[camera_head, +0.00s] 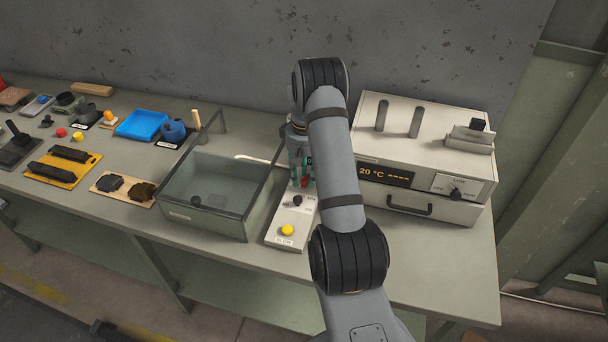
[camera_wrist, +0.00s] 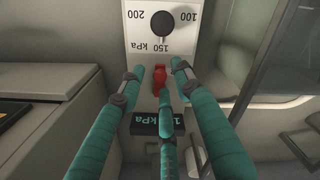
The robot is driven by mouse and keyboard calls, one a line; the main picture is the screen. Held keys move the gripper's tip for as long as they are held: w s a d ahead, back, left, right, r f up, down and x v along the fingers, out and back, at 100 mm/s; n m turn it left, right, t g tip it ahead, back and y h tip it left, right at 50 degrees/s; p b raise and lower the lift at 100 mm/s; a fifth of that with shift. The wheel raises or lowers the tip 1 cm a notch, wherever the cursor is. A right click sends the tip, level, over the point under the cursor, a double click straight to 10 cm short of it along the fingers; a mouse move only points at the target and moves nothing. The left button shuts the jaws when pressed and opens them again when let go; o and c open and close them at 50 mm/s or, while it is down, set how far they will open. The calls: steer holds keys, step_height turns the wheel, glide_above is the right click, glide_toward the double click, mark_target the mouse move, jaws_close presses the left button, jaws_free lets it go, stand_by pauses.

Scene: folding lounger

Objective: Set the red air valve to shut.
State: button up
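The red air valve (camera_wrist: 160,76) shows in the wrist view as a small red handle below a white dial plate. In the head view only a small bit of red (camera_head: 309,183) shows, mostly hidden by my arm. My gripper (camera_wrist: 160,72) has several teal fingers. They are spread, with two tips on either side of the red handle and a third in front of it. Gaps show at the side tips; I cannot tell whether any finger touches the handle. Whether the valve is set open or shut is unclear.
A black pressure knob (camera_wrist: 162,24) and a dark kPa display (camera_wrist: 157,123) lie close by. A yellow button (camera_head: 287,230) sits on the same panel (camera_head: 278,238). A glass-sided bin (camera_head: 205,222) stands left, a heater box (camera_head: 435,125) right.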

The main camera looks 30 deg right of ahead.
steer(key=shift+c, duration=0.5)
jaws_close()
steer(key=shift+d, duration=0.1)
steer(key=n, duration=0.2)
steer(key=d+n+b, duration=0.1)
steer(key=n, duration=0.1)
steer(key=shift+s, duration=0.35)
steer(key=n, duration=0.1)
steer(key=d+n, duration=0.1)
steer(key=n, duration=0.1)
steer(key=shift+s+d+n, duration=0.15)
steer(key=shift+n, duration=0.15)
steer(key=n, duration=0.1)
steer(key=d+n, duration=0.1)
steer(key=n, duration=0.3)
steer(key=shift+d, duration=0.4)
steer(key=shift+w+d+n+p, duration=0.2)
steer(key=shift+d+n+p, duration=0.05)
steer(key=shift+n, duration=0.65)
steer(key=shift+w+d+n+p, duration=0.25)
steer(key=shift+n, duration=0.65)
steer(key=shift+w+d+n+p, duration=0.2)
steer(key=shift+d+n+p, duration=0.05)
steer(key=shift+n, duration=0.65)
